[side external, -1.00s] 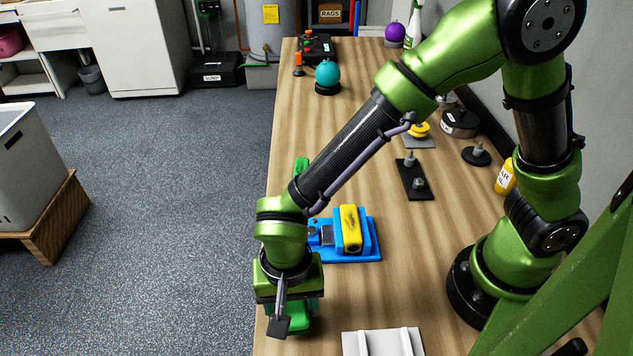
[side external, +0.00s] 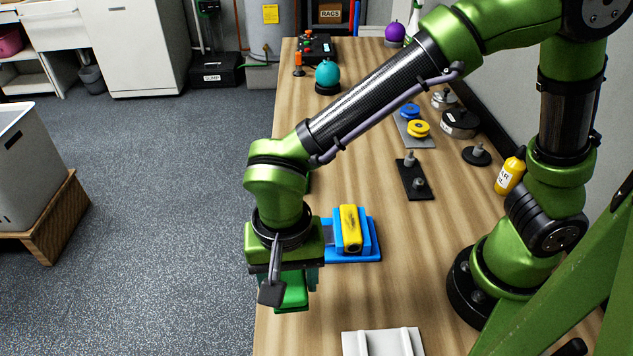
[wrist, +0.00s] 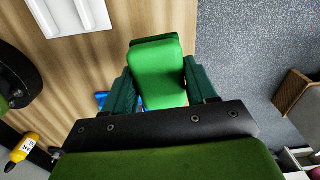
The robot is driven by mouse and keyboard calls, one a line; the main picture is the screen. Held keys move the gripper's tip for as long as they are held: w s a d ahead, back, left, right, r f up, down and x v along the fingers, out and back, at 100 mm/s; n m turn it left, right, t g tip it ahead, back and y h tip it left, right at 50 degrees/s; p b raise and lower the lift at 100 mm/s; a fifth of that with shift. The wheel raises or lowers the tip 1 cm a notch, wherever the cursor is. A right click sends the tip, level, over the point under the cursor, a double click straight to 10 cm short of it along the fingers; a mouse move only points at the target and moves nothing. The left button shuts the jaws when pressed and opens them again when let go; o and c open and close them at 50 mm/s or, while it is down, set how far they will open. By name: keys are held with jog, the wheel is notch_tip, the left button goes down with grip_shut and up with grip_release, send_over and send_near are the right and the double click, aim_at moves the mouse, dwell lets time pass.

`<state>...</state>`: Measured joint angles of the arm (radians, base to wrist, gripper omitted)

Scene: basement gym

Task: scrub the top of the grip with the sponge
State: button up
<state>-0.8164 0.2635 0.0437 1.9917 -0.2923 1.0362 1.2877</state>
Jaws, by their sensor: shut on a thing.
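My gripper (side external: 288,278) is shut on a green block, the sponge (side external: 291,296), above the near left part of the bench. In the wrist view the sponge (wrist: 160,75) sits between the two dark teal fingers. A yellow bar with dark marks (side external: 350,229), which may be the grip, lies in a blue holder (side external: 372,252) to the right of and beyond my gripper. The sponge and the yellow bar are apart. My arm hides the holder's left part. A small green piece beyond the holder is mostly hidden by my arm.
A pale ridged tray (side external: 383,343) lies at the near edge of view. A black plate with posts (side external: 414,182), yellow and blue discs (side external: 418,129) and a yellow bottle (side external: 510,176) stand to the right. A teal ball (side external: 327,74) stands farther back. Bare wood surrounds the holder's right side.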

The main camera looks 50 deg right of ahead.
jog(key=w+d+r+m, duration=0.1)
jog(key=w+d, duration=0.3)
jog(key=d, duration=0.1)
jog(key=m, duration=3.5)
send_near(349, 207)
jog(key=shift+f, duration=3.45)
jog(key=shift+s+a+r, duration=0.1)
jog(key=shift+s+a, duration=0.15)
jog(key=shift+a, duration=0.1)
jog(key=shift+c, duration=0.3)
jog(key=shift+s+a, duration=2.4)
jog(key=shift+s, duration=0.05)
jog(key=shift+w+d, duration=2.7)
notch_tip(349, 207, up, 2)
jog(key=shift+w+r, duration=0.1)
jog(key=shift+r, duration=2.95)
